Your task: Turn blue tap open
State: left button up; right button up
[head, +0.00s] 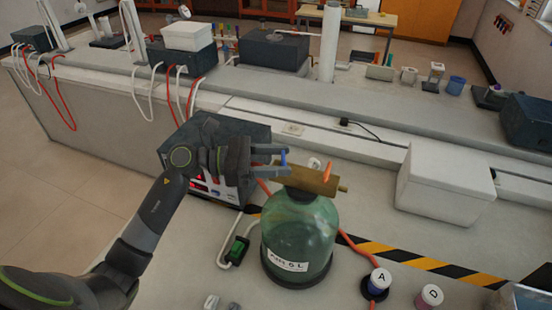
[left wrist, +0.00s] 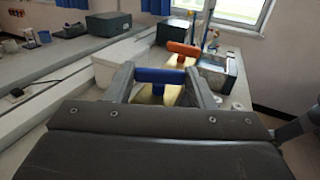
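A brass tap body (head: 308,179) lies across the top of a green glass jar (head: 300,235). It has a blue tap handle (head: 284,157) at its left and an orange handle (head: 327,173) at its right. My left gripper (head: 282,161) reaches in from the left, fingers apart, one at each end of the blue handle. In the left wrist view the blue handle (left wrist: 159,75) spans the gap between the fingers. I cannot tell whether they touch it. The orange handle (left wrist: 184,49) shows beyond. My right gripper is not in view.
A dark power unit (head: 215,150) stands behind my left forearm. A white lidded box (head: 445,185) is to the right. Jars marked A (head: 380,281) and D (head: 429,297) stand at front right. An orange hose runs beside the green jar. Striped tape crosses the bench.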

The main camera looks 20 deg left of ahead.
pick_arm(q)
jog(key=shift+c, duration=1.1)
jog(key=shift+n+t, duration=0.3)
jog(key=shift+t, duration=0.2)
jog(key=shift+s+d+r+n+t+y+p, duration=0.1)
jog(key=shift+n+t+y+p, duration=0.35)
jog(key=shift+t, duration=0.15)
jog(key=shift+s+r+n+t+y+p, duration=0.1)
jog(key=shift+n+t+y+p, duration=0.3)
jog(key=shift+t, duration=0.2)
jog(key=n+t+y+p, duration=0.1)
jog(key=t+y+p, duration=0.1)
jog(key=n+t+y+p, duration=0.1)
jog(key=n+y+p, duration=0.1)
jog(key=n+t+y+p, duration=0.2)
jog(key=shift+s+d+r+t, duration=0.15)
jog(key=shift+s+d+t, duration=0.1)
jog(key=shift+t, duration=0.05)
jog(key=shift+n+t+y+p, duration=0.5)
jog(key=shift+n+y+p, duration=0.25)
jog(key=shift+n, duration=0.1)
jog(key=shift+d+f+n+t+y, duration=0.1)
jog(key=shift+f+n+t+y, duration=0.1)
jog(key=shift+n+y, duration=0.3)
jog(key=shift+d+f+n+t+y, duration=0.1)
jog(key=shift+n+t+y, duration=0.1)
jog(key=shift+y, duration=0.5)
jog(key=shift+p, duration=0.3)
